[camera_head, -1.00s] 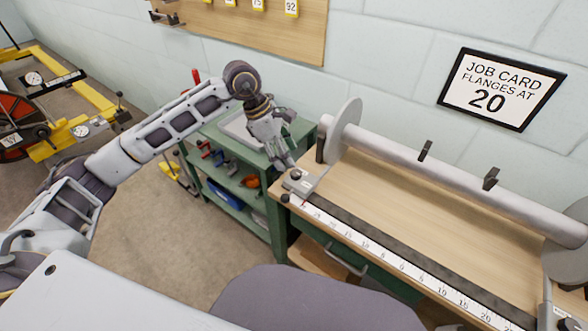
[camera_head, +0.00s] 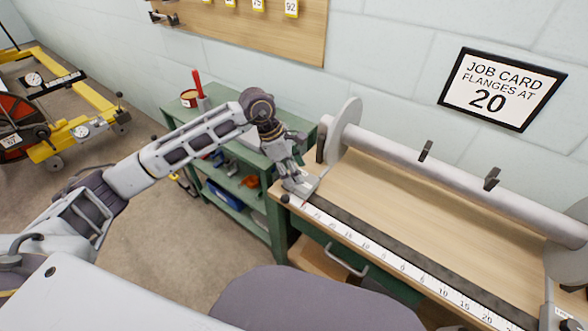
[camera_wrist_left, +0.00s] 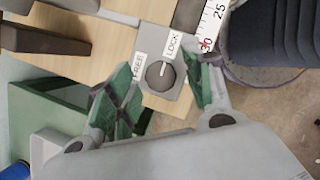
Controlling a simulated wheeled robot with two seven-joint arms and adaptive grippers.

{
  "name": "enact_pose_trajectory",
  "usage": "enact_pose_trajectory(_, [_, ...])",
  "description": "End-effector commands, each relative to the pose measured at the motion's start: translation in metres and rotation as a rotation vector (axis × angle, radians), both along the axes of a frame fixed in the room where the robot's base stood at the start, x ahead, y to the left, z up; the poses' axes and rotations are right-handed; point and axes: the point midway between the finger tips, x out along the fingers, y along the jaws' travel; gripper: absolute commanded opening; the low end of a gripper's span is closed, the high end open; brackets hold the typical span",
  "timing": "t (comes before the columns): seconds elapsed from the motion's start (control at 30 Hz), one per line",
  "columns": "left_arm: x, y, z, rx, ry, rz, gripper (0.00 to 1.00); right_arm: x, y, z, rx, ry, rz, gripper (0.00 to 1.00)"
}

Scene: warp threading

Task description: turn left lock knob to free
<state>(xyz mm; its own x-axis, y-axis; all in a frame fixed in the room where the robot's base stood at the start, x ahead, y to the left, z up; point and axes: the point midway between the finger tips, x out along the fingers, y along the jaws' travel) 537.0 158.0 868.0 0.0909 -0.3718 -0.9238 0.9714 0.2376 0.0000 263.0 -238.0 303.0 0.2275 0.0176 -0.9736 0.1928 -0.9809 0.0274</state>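The left lock knob (camera_wrist_left: 160,75) is a dark round knob on a grey plate (camera_wrist_left: 152,35) at the bench corner, with FREE and LOCK labels beside it. Its white mark points towards the LOCK side. In the head view my left gripper (camera_head: 300,190) points down at the plate. My right gripper is not in view.
A grey beam (camera_head: 440,176) with a left disc flange (camera_head: 342,130) spans the wooden bench (camera_head: 400,215). A white ruler (camera_head: 400,262) runs along the front edge. A green shelf cart (camera_head: 240,205) stands left of the bench. A job card (camera_head: 500,88) reads flanges at 20.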

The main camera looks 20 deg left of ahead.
Motion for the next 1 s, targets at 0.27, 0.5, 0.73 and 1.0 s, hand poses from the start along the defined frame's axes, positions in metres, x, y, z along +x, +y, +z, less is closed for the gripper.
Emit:
enact_pose_trajectory(0.27, [0.000, 0.000, 0.000, 0.000, 0.000, 0.000, 0.13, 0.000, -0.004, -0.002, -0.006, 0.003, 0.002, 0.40])
enact_pose_trajectory(0.5, [0.000, 0.000, 0.000, 0.000, 0.000, 0.004, 0.07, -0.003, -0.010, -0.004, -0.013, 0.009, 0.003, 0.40])
enact_pose_trajectory(0.73, [0.000, 0.000, 0.000, 0.000, 0.000, 0.038, 0.07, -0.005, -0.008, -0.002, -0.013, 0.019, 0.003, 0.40])
enact_pose_trajectory(1.0, [-0.001, 0.000, 0.000, -0.001, -0.002, 0.142, 0.07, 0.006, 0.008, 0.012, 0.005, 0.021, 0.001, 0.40])
